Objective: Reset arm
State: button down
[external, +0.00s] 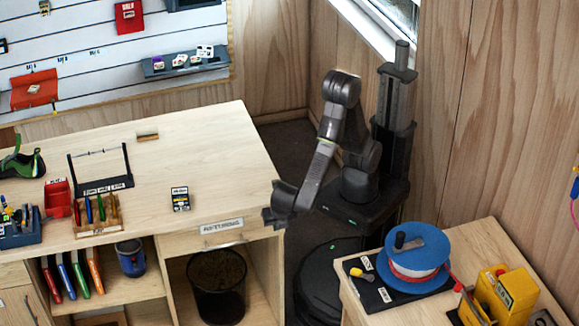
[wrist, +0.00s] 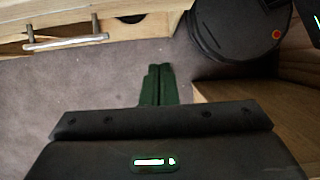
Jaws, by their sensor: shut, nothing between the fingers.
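My gripper (external: 276,218) hangs at the right front corner of the wooden workbench (external: 220,130), beside its labelled drawer. My arm bends up from its column and then down to this corner. In the wrist view my gripper (wrist: 157,70) points down over the grey floor (wrist: 90,85). Its dark green fingers lie side by side, shut with nothing between them. In the external view the fingertips are too small and dark to make out.
A drawer handle (wrist: 66,42) shows at the upper left of the wrist view. A second bench at the lower right holds a blue spool (external: 412,250) and a yellow device (external: 500,297). A dark bin (external: 217,287) stands under the bench.

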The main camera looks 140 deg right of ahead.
jog(key=shift+v, duration=2.05)
jog(key=s+d+x, duration=0.1)
jog(key=d+x, duration=0.1)
jog(key=x, duration=0.9)
jog(key=shift+r+b, duration=0.4)
jog(key=shift+r, duration=0.05)
